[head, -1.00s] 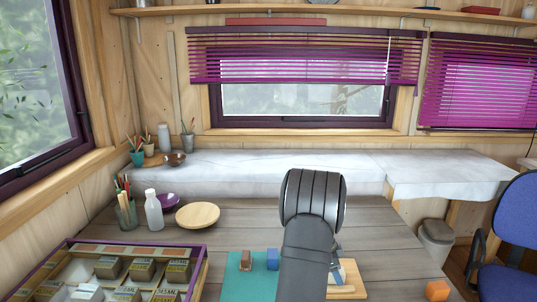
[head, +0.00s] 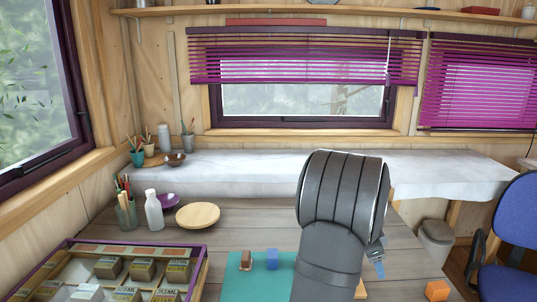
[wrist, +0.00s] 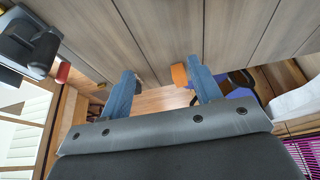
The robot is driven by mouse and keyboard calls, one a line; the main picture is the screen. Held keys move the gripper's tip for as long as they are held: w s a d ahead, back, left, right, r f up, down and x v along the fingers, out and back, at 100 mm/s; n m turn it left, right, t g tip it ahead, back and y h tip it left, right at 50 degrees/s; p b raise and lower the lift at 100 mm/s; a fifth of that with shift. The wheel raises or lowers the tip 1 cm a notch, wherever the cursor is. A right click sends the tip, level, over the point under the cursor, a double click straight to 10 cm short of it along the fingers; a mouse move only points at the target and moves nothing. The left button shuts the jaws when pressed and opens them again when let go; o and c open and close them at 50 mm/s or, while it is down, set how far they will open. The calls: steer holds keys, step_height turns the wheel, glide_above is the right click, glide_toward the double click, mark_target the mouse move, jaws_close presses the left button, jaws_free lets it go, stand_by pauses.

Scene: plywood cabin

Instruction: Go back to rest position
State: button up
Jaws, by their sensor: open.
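My gripper (wrist: 162,72) shows in the wrist view with its two blue fingers spread wide apart and nothing held between them. In the head view my arm's dark rounded link stands large in front, and only a bit of the gripper shows at its right side. An orange cube (head: 437,291) sits at the table's right edge, clear of the gripper. It also shows in the wrist view (wrist: 180,75), beside the right finger. A blue cube (head: 272,259) and a brown block (head: 246,259) stand on the teal mat (head: 237,287).
A purple-edged case (head: 206,256) of compartments lies at the left front. A wooden disc (head: 198,215), a white bottle (head: 153,210) and a pencil glass (head: 125,214) stand behind it. A wooden board, mostly hidden by my arm, lies right of the mat.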

steer(key=w+d+f+n, duration=0.1)
steer(key=w+d, duration=0.2)
steer(key=d, duration=0.6)
steer(key=w+d+f, duration=0.1)
steer(key=w+d, duration=0.3)
steer(key=d, duration=0.4)
steer(key=w+a+f, duration=0.1)
steer(key=w+f, duration=0.1)
steer(key=w, duration=0.1)
steer(key=w+a+f, duration=0.2)
steer(key=w, duration=0.1)
steer(key=w+a+f, duration=0.2)
steer(key=w, duration=0.1)
steer(key=shift+w+f, duration=0.35)
steer(key=shift+f, duration=0.05)
